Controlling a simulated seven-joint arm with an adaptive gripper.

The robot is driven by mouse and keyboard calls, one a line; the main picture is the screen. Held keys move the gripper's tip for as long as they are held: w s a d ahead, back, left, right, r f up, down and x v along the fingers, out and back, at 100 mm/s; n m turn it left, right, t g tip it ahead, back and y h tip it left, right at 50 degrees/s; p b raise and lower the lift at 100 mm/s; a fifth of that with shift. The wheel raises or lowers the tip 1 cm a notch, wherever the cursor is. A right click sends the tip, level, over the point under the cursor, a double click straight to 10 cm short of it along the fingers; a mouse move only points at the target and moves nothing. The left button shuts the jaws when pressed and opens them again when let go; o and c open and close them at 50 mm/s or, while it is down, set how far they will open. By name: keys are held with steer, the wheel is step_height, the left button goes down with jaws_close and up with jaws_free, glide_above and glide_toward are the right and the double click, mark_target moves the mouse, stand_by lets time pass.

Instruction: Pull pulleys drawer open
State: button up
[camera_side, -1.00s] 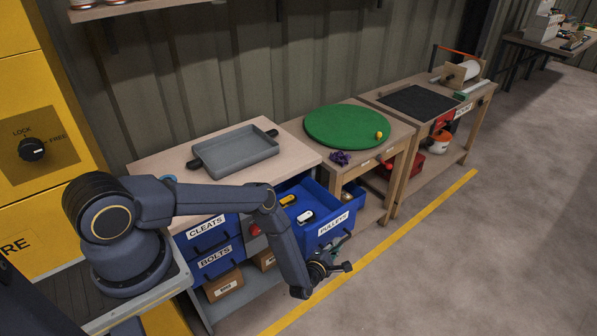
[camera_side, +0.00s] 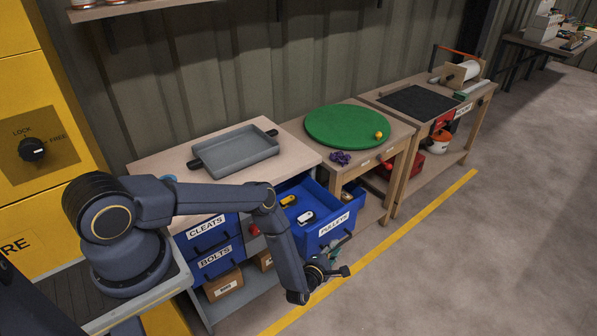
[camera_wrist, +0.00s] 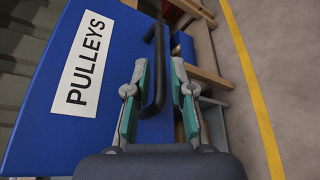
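The blue pulleys drawer (camera_side: 322,236) stands pulled well out of the bench in the side view, its inside showing with a yellow-and-black piece and a white-and-black piece in it. Its front carries a white PULLEYS label (camera_wrist: 84,62) in the wrist view. Its black bar handle (camera_wrist: 158,75) lies between the fingers of my gripper (camera_wrist: 160,66). The fingers are apart, one on each side of the bar; I cannot tell whether either touches it. In the side view my gripper (camera_side: 335,271) is low in front of the drawer front.
Cleats (camera_side: 207,228) and bolts (camera_side: 215,263) drawers are to the left on the same bench. A grey tray (camera_side: 235,151) lies on top. A table with a green disc (camera_side: 345,126) stands to the right. Open floor with a yellow line (camera_side: 400,228) lies in front.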

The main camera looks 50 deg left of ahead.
steer(key=v, duration=1)
